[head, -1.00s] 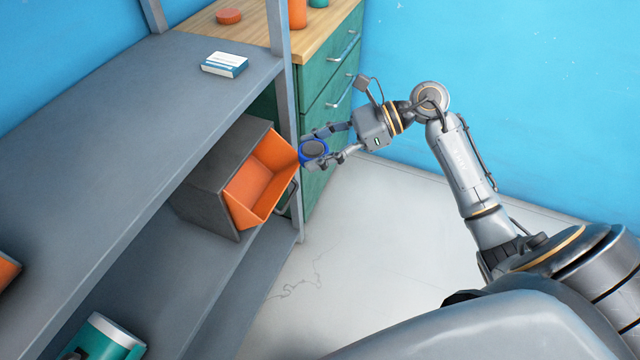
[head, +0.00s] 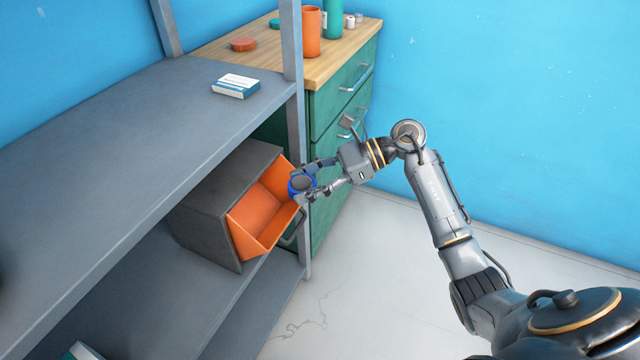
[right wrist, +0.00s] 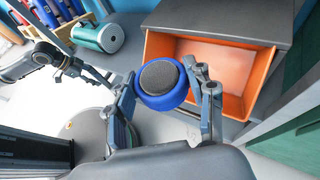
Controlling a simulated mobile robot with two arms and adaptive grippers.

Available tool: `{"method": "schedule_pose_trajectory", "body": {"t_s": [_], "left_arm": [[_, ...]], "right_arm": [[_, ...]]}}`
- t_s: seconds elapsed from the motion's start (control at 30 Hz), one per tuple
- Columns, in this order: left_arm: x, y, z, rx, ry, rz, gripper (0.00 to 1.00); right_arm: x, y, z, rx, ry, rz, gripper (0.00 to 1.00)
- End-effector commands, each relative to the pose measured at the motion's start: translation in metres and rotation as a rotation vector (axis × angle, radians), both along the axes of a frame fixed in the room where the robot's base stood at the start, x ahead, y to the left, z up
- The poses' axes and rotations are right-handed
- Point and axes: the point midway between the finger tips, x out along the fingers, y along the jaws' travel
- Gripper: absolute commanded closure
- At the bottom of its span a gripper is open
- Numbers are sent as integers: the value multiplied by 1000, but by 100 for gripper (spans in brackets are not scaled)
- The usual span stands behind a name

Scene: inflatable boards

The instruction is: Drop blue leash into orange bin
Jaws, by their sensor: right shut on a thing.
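The blue leash (head: 302,183) is a round blue coil with a dark grey centre. It also shows in the right wrist view (right wrist: 161,78). My right gripper (head: 318,179) is shut on it, with one finger on each side. The orange bin (head: 262,207) is a grey box with an orange inside, on a lower shelf, its open front facing the gripper. In the head view the leash overlaps the bin's right front edge. In the right wrist view the bin (right wrist: 205,52) lies just beyond the leash. My left gripper is not in the head view.
The grey shelf unit (head: 110,130) has a post close to the bin's right side and a white and blue box (head: 236,86) on top. A green drawer cabinet (head: 330,124) stands behind. Open floor (head: 400,270) lies in front.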

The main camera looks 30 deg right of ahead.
Motion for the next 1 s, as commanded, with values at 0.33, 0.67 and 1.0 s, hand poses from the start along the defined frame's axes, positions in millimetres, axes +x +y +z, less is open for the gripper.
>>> {"method": "schedule_pose_trajectory", "body": {"t_s": [0.33, 0.67, 1.0], "left_arm": [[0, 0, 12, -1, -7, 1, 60], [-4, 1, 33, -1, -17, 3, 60], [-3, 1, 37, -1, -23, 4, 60]], "right_arm": [[32, 26, -10, 4, -1, 1, 79], [50, 40, -16, 1, -1, 0, 79], [52, 41, -17, 0, -1, 0, 79]]}}
